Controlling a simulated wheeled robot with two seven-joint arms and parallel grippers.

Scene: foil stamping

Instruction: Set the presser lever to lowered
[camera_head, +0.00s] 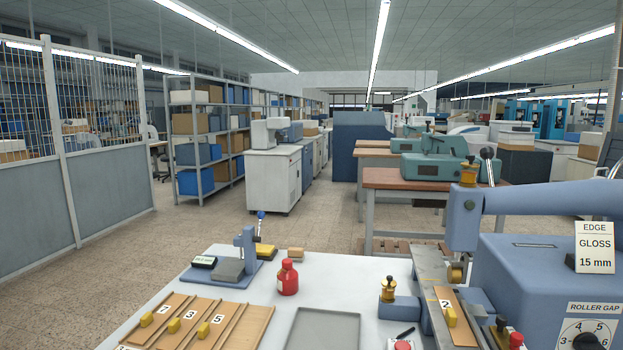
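The blue machine (530,255) with a roller gap dial stands at the right, cut off by the picture's edge. A brass roller (456,272) sits under the head, above the metal track. A wooden strip marked 2 (453,318) with a yellow block lies on the track. Neither of my grippers is in view.
On the white table (225,312) are a small blue press (246,262) with a blue-knobbed lever, a red bottle (288,278), a grey tray (322,335) and numbered wooden strips (195,325). A brass-topped post (389,289) stands left of the track.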

